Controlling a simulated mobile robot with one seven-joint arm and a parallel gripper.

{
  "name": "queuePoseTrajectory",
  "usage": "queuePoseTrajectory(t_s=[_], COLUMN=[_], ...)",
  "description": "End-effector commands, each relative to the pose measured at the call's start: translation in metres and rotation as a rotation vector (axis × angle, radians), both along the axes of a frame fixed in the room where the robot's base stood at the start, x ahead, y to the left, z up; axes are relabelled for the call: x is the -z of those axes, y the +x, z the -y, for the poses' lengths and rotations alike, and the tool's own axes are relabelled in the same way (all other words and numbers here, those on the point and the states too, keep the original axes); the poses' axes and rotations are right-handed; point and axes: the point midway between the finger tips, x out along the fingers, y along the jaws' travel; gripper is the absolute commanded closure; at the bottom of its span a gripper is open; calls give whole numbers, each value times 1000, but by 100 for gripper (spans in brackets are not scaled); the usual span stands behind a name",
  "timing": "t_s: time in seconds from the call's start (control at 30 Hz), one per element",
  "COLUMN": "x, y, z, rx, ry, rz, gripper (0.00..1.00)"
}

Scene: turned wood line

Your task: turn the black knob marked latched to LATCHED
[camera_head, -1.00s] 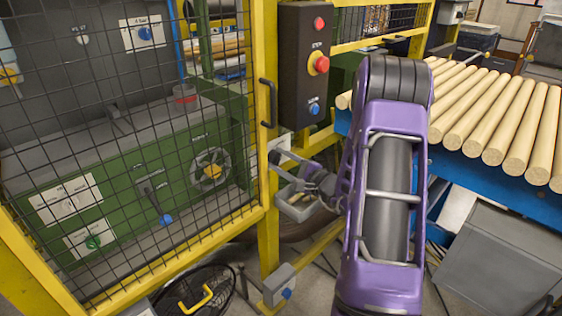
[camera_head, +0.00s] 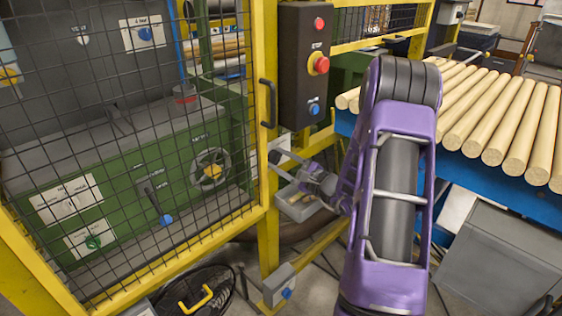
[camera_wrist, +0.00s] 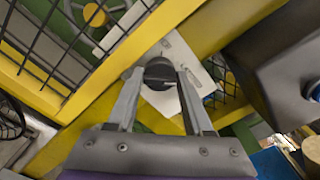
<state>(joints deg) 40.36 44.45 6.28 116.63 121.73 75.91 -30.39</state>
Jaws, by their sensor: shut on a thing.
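The black knob (camera_wrist: 159,72) sits on a white plate (camera_wrist: 178,50) fixed to the yellow guard post. My gripper (camera_wrist: 158,80) is shut on the knob, with one finger on each side of it in the wrist view. A thin pale line crosses the knob's face, slanting slightly. The lettering on the plate is not readable. In the camera_head view my gripper (camera_head: 277,164) is at the post, under the black control box, and its fingers mostly hide the knob.
A control box (camera_head: 305,65) with a red stop button is above my gripper. The mesh guard door (camera_head: 130,150) is at left, with its black handle (camera_head: 267,103) close by. A small grey tray (camera_head: 303,205) is just below. Wooden rods (camera_head: 500,110) lie at right.

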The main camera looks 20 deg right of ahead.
Motion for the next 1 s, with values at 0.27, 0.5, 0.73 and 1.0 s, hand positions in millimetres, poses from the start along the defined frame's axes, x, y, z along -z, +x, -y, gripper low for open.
queuePoseTrajectory(t_s=[0.27, 0.5, 0.73, 1.0], x=[1, 0, 0, 0], y=[0, -3, -37, -100], z=[0, 1, 14, 38], rx=[0, 1, 4, 5], ry=[0, 0, 0, 0], rz=[-2, -1, -3, -2], gripper=[36, 36, 36, 36])
